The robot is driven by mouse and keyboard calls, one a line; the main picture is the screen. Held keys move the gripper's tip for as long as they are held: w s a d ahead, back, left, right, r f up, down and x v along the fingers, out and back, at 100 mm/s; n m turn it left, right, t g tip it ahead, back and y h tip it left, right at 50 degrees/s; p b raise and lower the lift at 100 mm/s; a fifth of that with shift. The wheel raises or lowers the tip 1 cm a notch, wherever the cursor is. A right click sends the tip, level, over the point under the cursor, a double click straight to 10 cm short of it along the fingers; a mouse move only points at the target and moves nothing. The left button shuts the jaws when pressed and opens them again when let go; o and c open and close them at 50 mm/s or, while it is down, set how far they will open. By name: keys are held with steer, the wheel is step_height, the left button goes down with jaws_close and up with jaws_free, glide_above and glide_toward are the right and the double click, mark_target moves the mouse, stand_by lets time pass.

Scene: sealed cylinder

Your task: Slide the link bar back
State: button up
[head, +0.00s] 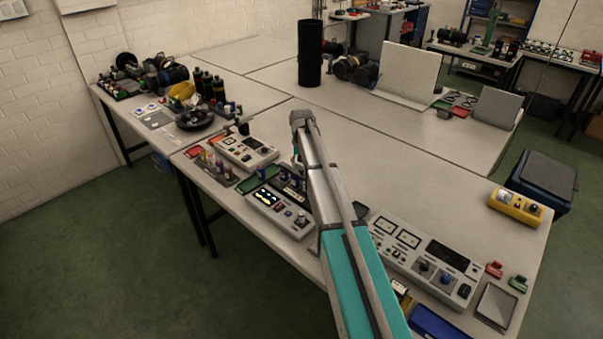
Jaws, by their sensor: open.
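My arm reaches from the bottom of the head view up over the near table. My gripper (297,158) is open and only a small part of it shows, below the grey end joint and beside the arm. It is above the row of control boxes, close to the box with a lit display (283,211). I cannot make out the link bar. My arm hides part of the boxes under it. I cannot tell whether the gripper touches anything.
A large panel box (425,262) lies right of my arm, and a yellow box (516,207) near the right edge. Tools crowd the left table. The middle right tabletop is clear.

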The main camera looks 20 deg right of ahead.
steer(key=shift+f+b, duration=0.65)
steer(key=shift+f, duration=0.25)
steer(key=shift+c, duration=0.3)
jaws_close()
